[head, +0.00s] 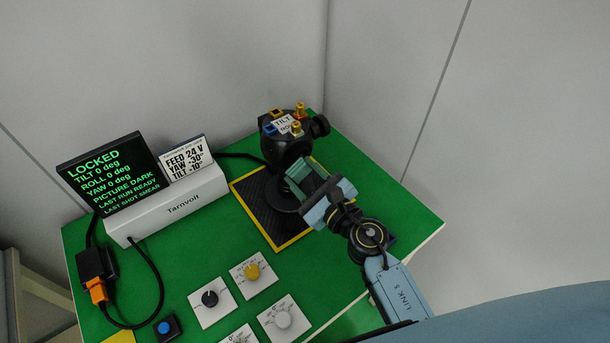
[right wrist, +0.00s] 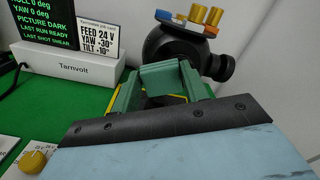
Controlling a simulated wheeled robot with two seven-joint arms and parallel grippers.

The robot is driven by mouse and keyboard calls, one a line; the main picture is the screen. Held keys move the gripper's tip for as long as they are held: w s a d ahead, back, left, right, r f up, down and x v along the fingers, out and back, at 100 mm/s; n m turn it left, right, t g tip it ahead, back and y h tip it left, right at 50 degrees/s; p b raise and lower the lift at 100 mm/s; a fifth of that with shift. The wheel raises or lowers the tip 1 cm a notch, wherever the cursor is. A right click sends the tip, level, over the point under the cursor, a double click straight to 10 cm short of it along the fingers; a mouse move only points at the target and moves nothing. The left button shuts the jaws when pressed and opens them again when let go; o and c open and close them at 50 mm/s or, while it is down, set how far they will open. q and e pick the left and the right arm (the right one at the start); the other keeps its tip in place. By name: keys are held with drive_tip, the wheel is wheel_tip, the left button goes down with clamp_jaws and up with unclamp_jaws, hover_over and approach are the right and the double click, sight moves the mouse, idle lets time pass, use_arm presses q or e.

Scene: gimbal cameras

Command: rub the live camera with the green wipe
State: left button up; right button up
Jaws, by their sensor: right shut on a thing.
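The camera (head: 287,146) is a black ball-shaped gimbal unit with a side knob, a "TILT" label and gold, blue and orange fittings on top. It stands on a black mat with a yellow border (head: 257,213). It also shows in the right wrist view (right wrist: 172,52). My right gripper (head: 314,187) is shut on the green wipe (head: 299,172), just in front of the camera's lower front. The wipe shows between the fingers in the right wrist view (right wrist: 163,80). I cannot tell whether it touches the camera. My left gripper is not in view.
A white Tarnvolt box (head: 170,210) carries a screen (head: 105,172) reading LOCKED, PICTURE DARK, LAST SHOT SMEAR. A card (head: 187,158) reads FEED 24 V. Black, yellow and grey dials (head: 253,272) and a blue button (head: 165,328) sit at the front. Grey walls stand close behind.

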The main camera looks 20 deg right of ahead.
sight(301, 156)
drive_tip(key=shift+w+a, duration=0.25)
drive_tip(key=shift+w, duration=0.45)
drive_tip(key=shift+d, duration=0.15)
drive_tip(key=shift+w+d, duration=0.2)
drive_tip(key=shift+d, duration=0.45)
drive_tip(key=shift+w+d, duration=0.2)
drive_tip(key=shift+d, duration=0.4)
drive_tip(key=shift+w+d+b, duration=0.2)
drive_tip(key=shift+w+d, duration=0.1)
drive_tip(key=shift+d, duration=0.35)
drive_tip(key=shift+w+d+b, duration=0.15)
drive_tip(key=shift+w+d, duration=0.1)
drive_tip(key=shift+d, duration=0.35)
drive_tip(key=shift+s+a+p, duration=0.15)
drive_tip(key=shift+s+a, duration=0.15)
drive_tip(key=shift+a, duration=0.65)
drive_tip(key=shift+s+a+p, duration=0.1)
drive_tip(key=shift+s+a, duration=0.25)
drive_tip(key=shift+a, duration=0.55)
drive_tip(key=shift+s+a+p, duration=0.15)
drive_tip(key=shift+s+a, duration=0.15)
drive_tip(key=shift+a, duration=0.65)
